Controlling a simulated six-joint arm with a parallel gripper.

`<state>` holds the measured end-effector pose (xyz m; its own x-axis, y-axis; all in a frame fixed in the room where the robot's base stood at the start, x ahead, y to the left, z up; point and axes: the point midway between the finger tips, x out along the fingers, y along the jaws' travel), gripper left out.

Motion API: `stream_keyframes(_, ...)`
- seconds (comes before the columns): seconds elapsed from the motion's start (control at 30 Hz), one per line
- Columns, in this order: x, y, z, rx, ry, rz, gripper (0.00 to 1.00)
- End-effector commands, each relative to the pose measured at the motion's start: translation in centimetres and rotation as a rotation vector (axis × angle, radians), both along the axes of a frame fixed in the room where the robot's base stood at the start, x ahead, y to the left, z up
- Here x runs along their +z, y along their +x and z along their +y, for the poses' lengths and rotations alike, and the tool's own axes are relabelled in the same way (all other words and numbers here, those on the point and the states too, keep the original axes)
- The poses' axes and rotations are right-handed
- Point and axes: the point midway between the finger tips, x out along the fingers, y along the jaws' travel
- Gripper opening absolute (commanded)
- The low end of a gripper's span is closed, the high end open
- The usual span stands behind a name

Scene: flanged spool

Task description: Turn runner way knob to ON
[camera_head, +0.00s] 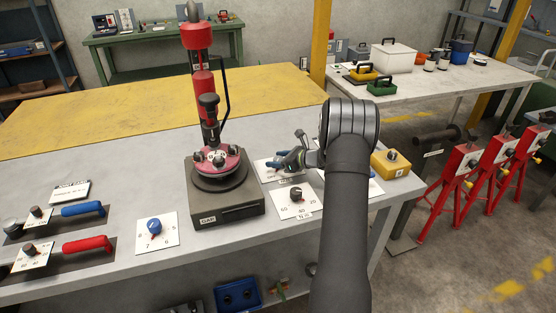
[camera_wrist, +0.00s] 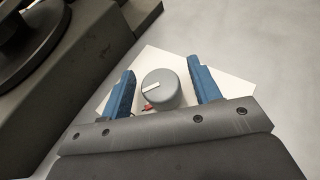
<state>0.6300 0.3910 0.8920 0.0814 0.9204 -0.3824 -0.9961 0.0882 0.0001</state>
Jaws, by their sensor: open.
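In the wrist view, a round grey knob (camera_wrist: 163,96) with a white pointer bar stands on a white plate (camera_wrist: 232,88). A small red mark or part shows at its lower left. My gripper (camera_wrist: 164,80) is open, with one blue finger on each side of the knob and a visible gap to each. In the head view, my gripper (camera_head: 283,161) is over a white plate (camera_head: 262,174) right of the red machine, and it hides that knob. No runner way or ON lettering is readable, so I cannot tell which knob carries that name.
A red press-like machine (camera_head: 202,80) on a dark base (camera_head: 228,203) stands close left. A black knob (camera_head: 295,194) on a plate is just in front. A blue knob (camera_head: 155,226), two trowels (camera_head: 84,209) and a yellow box (camera_head: 391,163) share the grey table.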

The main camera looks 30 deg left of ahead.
Motion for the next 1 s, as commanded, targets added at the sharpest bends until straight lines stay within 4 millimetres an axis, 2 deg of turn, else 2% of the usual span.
stream_keyframes(0.03, 0.01, 0.00, -0.02, 0.000, 0.000, 0.000, 0.57)
stream_keyframes(0.27, 0.02, 0.00, -0.04, 0.000, 0.000, 0.000, 0.12)
stream_keyframes(0.67, -0.01, 0.05, -0.08, 0.069, -0.001, -0.002, 0.12)
stream_keyframes(1.0, -0.10, 0.08, -0.09, 0.329, -0.001, -0.002, 0.12)
